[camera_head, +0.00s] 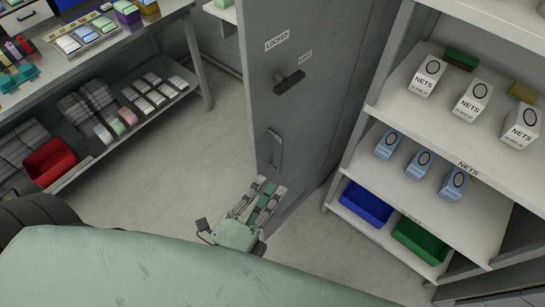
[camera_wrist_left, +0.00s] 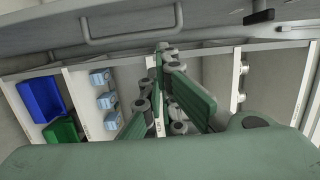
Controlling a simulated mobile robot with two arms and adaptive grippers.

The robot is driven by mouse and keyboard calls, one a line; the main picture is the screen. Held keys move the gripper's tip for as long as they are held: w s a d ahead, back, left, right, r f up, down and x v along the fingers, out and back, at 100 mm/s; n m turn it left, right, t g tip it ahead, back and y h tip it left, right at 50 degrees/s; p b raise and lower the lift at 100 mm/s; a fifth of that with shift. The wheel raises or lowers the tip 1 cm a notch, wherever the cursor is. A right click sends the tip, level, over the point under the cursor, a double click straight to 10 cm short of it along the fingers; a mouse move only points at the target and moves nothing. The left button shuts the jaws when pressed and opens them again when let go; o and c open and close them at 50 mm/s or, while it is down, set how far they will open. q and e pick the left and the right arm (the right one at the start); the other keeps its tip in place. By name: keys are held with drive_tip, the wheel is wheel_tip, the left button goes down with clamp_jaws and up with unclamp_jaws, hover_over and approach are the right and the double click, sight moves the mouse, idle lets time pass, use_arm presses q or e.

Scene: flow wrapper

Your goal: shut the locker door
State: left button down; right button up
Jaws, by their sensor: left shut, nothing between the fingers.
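The grey locker door (camera_head: 315,110) stands open in the head view, swung out from the shelved locker (camera_head: 405,175) on its right. It carries a "LOCKED" label, a black turn handle (camera_head: 289,82) and a grey pull handle (camera_head: 275,150). My left gripper (camera_head: 268,190), with green pads, is just below the pull handle at the door's lower part; it is shut and empty. I cannot tell whether it touches the door. In the left wrist view the pull handle (camera_wrist_left: 131,28) and the door panel (camera_wrist_left: 225,20) cross the top, beyond the gripper (camera_wrist_left: 160,62). My right gripper is out of view.
The locker shelves hold white "NETS" boxes (camera_head: 474,101), light blue boxes (camera_head: 419,163), a blue bin (camera_head: 367,204) and a green bin (camera_head: 420,240). A workbench (camera_head: 130,45) with trays and a lower shelf stands at the left. The floor (camera_head: 180,180) between bench and door is clear.

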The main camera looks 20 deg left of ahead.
use_arm(q)
drive_tip(key=w+a+p, duration=0.2)
drive_tip(key=w+p, duration=0.1)
drive_tip(key=w, duration=0.5)
drive_tip(key=shift+w, duration=0.4)
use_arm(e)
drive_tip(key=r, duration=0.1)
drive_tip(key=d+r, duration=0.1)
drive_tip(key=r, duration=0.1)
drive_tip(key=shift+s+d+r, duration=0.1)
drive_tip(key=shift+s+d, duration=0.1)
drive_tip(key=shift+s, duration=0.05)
use_arm(q)
drive_tip(key=shift+a, duration=0.15)
